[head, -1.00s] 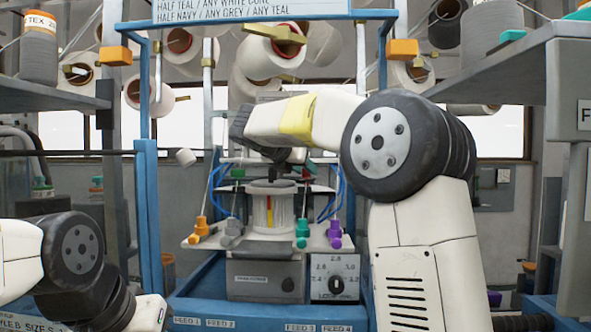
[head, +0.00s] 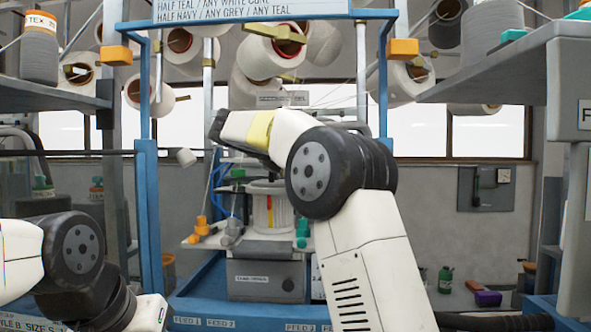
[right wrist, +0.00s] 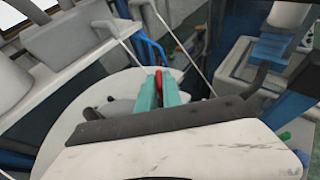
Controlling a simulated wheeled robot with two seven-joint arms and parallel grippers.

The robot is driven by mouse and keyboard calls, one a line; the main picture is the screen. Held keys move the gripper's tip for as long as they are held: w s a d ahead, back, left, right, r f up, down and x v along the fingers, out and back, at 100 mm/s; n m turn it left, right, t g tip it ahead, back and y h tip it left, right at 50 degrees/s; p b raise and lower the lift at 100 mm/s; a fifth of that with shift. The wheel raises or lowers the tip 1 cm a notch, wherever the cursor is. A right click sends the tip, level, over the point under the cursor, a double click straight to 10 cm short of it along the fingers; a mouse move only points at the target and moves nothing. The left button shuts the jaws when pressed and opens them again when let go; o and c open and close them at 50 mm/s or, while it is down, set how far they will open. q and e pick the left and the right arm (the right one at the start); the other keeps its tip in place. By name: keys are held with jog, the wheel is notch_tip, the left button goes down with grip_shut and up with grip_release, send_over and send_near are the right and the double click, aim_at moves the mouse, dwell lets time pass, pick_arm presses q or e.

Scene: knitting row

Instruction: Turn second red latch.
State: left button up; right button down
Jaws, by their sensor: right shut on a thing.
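The knitting machine (head: 266,271) stands in the middle of the head view, partly covered by my right arm. In the right wrist view, the teal fingers of my right gripper (right wrist: 158,82) are closed on a small red latch (right wrist: 158,76) above a pale round plate (right wrist: 70,122). The latch shows as a narrow red strip between the fingers, so its angle is hard to tell. In the head view my right fingertips are hidden. My left arm is at the lower left, with its gripper out of view.
Yarn cones (head: 266,58) hang above on the blue frame (head: 148,210). Orange (head: 201,227) and teal (head: 302,232) feeders stand at the machine's front. Shelves (head: 505,60) flank both sides. Thin threads cross the right wrist view.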

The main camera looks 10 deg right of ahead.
jog(key=shift+w+a+m+g+h, duration=0.1)
jog(key=shift+m+g+h, duration=0.25)
jog(key=shift+m+g, duration=0.3)
jog(key=shift+w+a+m+g+h, duration=0.1)
jog(key=shift+m+g+h, duration=0.25)
jog(key=shift+m+g, duration=0.8)
jog(key=c, duration=1.5)
grip_release()
jog(key=shift+r, duration=0.1)
